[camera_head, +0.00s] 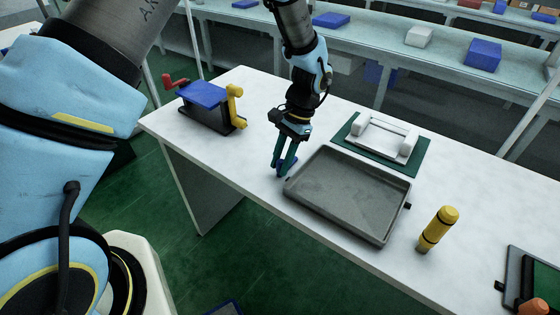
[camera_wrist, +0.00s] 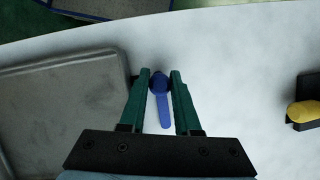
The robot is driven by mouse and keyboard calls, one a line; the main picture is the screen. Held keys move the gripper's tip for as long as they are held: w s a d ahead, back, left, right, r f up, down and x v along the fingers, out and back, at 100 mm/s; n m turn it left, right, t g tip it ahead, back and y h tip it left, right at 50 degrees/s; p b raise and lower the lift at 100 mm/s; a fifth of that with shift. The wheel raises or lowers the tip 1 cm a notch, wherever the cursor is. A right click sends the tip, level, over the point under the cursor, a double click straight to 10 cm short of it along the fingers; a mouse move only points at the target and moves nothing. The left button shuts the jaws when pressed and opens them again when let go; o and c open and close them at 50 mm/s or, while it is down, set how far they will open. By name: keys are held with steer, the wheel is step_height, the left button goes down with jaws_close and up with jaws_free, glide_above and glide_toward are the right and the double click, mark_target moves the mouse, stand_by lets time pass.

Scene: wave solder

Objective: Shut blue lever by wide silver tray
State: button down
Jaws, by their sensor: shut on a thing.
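The wide silver tray (camera_head: 345,195) lies on the white table; its edge also shows at the left in the wrist view (camera_wrist: 60,108). The blue lever (camera_wrist: 165,104) is beside the tray's near-left end, with a round knob end and a flat arm. In the head view the blue lever (camera_head: 280,167) is mostly hidden by the fingers. My gripper (camera_wrist: 160,78) points down with its green fingers on either side of the lever's round end, shut on it. In the head view my gripper (camera_head: 283,168) is just left of the tray.
A black fixture (camera_head: 212,112) with a blue top, red crank and yellow handle stands at the left. A white device (camera_head: 382,137) on a green mat is behind the tray. A yellow cylinder (camera_head: 437,229) stands right of the tray. The table between fixture and gripper is clear.

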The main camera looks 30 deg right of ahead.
steer(key=c, duration=0.6)
jaws_free()
steer(key=b+v, duration=0.2)
steer(key=v, duration=0.8)
steer(key=shift+d+r+b, duration=0.2)
steer(key=shift+r+b, duration=0.15)
steer(key=w+a+r+n+h, duration=0.2)
steer(key=w+a+n, duration=0.25)
steer(key=a, duration=0.55)
steer(key=w+a+r+n+h, duration=0.1)
steer(key=w+a+n, duration=0.2)
steer(key=w+a, duration=0.5)
steer(key=s+a+n, duration=0.1)
steer(key=a+n, duration=0.1)
steer(key=a, duration=0.5)
steer(key=s+a+n+t+h, duration=0.1)
steer(key=s+a+n, duration=0.1)
steer(key=a, duration=0.5)
steer(key=s+a+r+n+t, duration=0.1)
steer(key=a+n, duration=0.2)
steer(key=a, duration=0.5)
steer(key=shift+s+n+h, duration=0.25)
steer(key=shift+n+h, duration=0.05)
steer(key=shift+n, duration=0.05)
